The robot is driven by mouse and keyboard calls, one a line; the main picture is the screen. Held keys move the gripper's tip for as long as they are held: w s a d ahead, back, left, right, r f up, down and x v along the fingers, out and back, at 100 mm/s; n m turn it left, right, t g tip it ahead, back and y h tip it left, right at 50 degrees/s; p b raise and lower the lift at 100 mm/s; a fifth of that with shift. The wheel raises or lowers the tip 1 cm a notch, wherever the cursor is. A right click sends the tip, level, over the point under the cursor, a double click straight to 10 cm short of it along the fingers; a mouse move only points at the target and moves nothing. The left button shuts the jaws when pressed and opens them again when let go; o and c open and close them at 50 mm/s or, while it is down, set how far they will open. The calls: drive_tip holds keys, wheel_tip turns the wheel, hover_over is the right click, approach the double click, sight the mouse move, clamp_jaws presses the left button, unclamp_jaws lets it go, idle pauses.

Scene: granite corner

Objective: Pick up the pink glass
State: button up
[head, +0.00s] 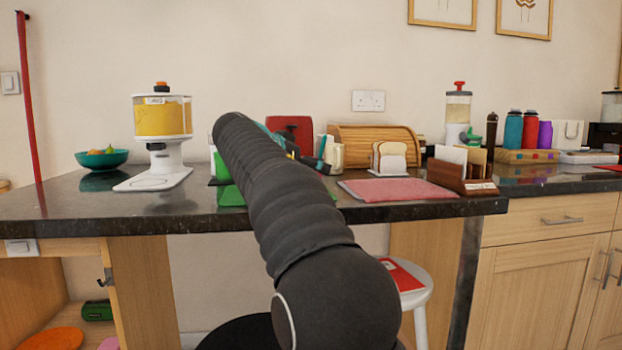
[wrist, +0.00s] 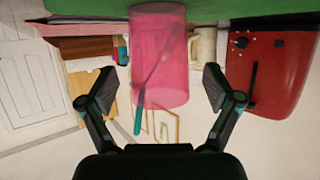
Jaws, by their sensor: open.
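The pink glass (wrist: 172,85) is a translucent tumbler in the wrist view, which shows the scene upside down. It stands on a green surface (wrist: 250,8). A utensil with a teal handle (wrist: 138,121) shows through the glass, and its handle sticks out past the rim. My gripper (wrist: 160,82) is open, with one finger on each side of the glass in the picture and gaps between. I cannot tell how far the glass is from the fingers. In the head view my arm hides the glass and most of the gripper.
A red appliance (wrist: 275,75) and a cream mug (wrist: 203,45) are near the glass. On the dark counter (head: 110,215) stand a dispenser (head: 160,150), a teal bowl (head: 101,160), a wooden bread box (head: 375,140) and a toast rack (head: 389,160). A pink mat (head: 400,189) lies right of my arm.

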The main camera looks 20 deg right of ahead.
drive_tip(key=shift+w+d+f, duration=0.15)
drive_tip(key=shift+d, duration=0.3)
drive_tip(key=c, duration=1.3)
drive_tip(key=shift+c, duration=0.2)
